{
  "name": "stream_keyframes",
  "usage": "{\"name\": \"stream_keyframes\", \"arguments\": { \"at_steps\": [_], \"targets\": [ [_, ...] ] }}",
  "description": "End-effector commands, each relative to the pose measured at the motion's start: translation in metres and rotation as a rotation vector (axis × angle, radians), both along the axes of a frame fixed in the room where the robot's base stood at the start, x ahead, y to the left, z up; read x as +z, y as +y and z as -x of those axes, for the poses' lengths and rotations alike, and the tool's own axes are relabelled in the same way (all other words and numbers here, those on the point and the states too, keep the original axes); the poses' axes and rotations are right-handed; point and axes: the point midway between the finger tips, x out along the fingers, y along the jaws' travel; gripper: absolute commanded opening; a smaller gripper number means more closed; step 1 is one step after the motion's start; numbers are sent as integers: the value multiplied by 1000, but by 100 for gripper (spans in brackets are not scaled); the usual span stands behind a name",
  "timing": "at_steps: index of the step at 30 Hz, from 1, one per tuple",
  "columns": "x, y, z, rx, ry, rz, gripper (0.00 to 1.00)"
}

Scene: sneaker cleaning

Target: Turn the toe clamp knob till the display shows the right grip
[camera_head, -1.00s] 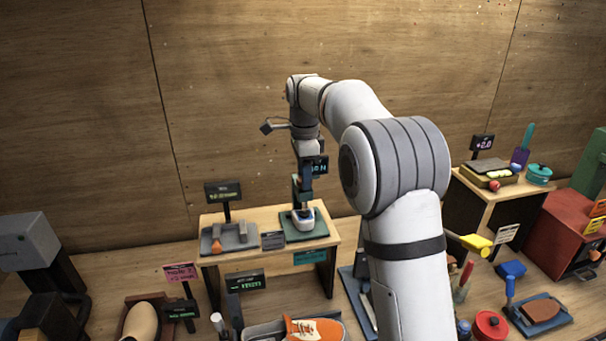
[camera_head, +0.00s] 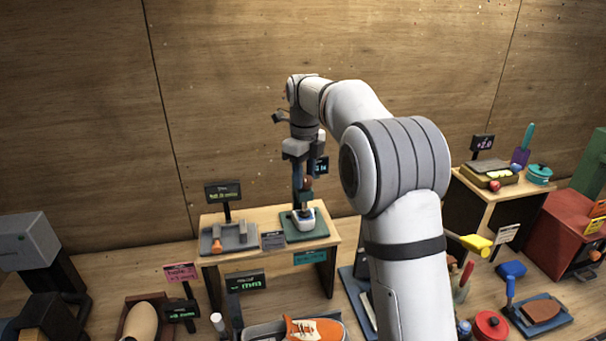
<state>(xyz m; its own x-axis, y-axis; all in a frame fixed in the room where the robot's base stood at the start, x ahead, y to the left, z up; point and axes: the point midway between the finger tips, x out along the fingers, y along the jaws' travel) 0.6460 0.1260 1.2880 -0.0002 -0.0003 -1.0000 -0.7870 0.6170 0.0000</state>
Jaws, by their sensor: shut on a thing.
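My gripper (camera_head: 303,205) points straight down over the small wooden table (camera_head: 330,213). Its fingers are shut on the knob at the top of a small white and dark clamp device (camera_head: 304,224); the knob itself is mostly hidden by the fingers. The device stands on a green base plate (camera_head: 292,236). A dark display (camera_head: 321,167) with cyan characters stands behind it, partly covered by my gripper, so I cannot read its full value.
An orange shoe (camera_head: 315,329) lies in front.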

Motion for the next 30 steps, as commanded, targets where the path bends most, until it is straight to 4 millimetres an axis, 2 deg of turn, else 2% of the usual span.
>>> {"name": "stream_keyframes", "arguments": {
  "at_steps": [9,23,24,30],
  "targets": [
    [1,0,0,-87,0,0,15],
    [0,-1,0,-96,0,0,15],
    [0,-1,0,-96,0,0,41],
    [0,0,0,-96,0,0,57]
  ]
}}
